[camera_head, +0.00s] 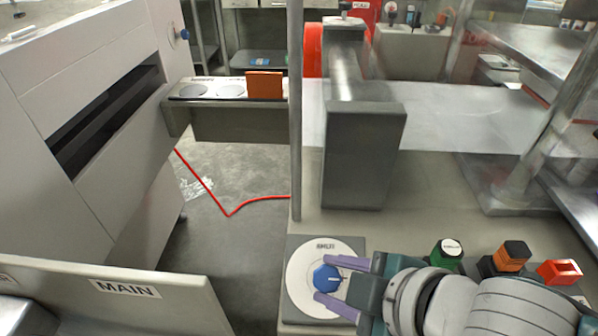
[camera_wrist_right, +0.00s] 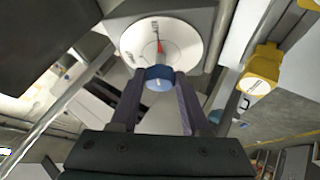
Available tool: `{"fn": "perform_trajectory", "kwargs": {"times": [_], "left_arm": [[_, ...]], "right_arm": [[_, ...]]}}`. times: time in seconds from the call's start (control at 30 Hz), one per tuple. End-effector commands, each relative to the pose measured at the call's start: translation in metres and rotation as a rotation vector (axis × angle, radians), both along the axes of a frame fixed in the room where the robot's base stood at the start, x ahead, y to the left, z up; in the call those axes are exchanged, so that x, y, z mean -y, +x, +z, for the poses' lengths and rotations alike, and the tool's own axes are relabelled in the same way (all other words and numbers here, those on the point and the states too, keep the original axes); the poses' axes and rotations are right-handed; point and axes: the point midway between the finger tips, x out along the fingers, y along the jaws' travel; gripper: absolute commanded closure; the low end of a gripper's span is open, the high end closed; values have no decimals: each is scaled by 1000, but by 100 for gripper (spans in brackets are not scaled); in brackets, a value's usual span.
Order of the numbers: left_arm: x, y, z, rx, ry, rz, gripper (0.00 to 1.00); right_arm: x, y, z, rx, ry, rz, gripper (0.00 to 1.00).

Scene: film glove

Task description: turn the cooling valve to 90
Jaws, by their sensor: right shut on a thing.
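A round white dial (camera_head: 298,277) with a blue knob (camera_head: 326,279) at its centre sits on a grey block at the lower middle of the head view. Its short black label is too small to read surely. My right gripper (camera_head: 329,281) comes from the right, with its purple fingers shut on opposite sides of the knob. In the right wrist view the knob (camera_wrist_right: 159,74) is between the two fingers (camera_wrist_right: 160,88), and a red pointer (camera_wrist_right: 161,46) shows on the dial face (camera_wrist_right: 187,43). The dial's right part is partly hidden by the gripper. My left gripper is not in view.
A thin upright post (camera_head: 296,120) rises just behind the dial. A green button (camera_head: 447,254), an orange block (camera_head: 512,256) and a red switch (camera_head: 560,272) stand near my right arm. A panel marked MAIN (camera_head: 150,300) is at lower left. A red hose (camera_head: 228,213) lies on the floor.

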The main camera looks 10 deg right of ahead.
Motion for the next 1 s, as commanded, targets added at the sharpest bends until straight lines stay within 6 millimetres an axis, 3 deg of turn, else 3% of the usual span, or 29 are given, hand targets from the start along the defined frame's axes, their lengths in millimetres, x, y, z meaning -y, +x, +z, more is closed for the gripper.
{"fn": "perform_trajectory", "kwargs": {"times": [0.47, 0.5, 0.73, 1.0], "left_arm": [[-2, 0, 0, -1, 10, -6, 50], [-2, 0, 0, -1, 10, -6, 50], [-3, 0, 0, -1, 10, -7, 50], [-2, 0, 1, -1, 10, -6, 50]], "right_arm": [[0, 0, 0, 1, 9, -12, 100], [0, 0, 0, 1, 9, -12, 50], [0, 0, 0, 1, 7, -12, 25], [0, -1, 1, 2, 6, -11, 24]]}}
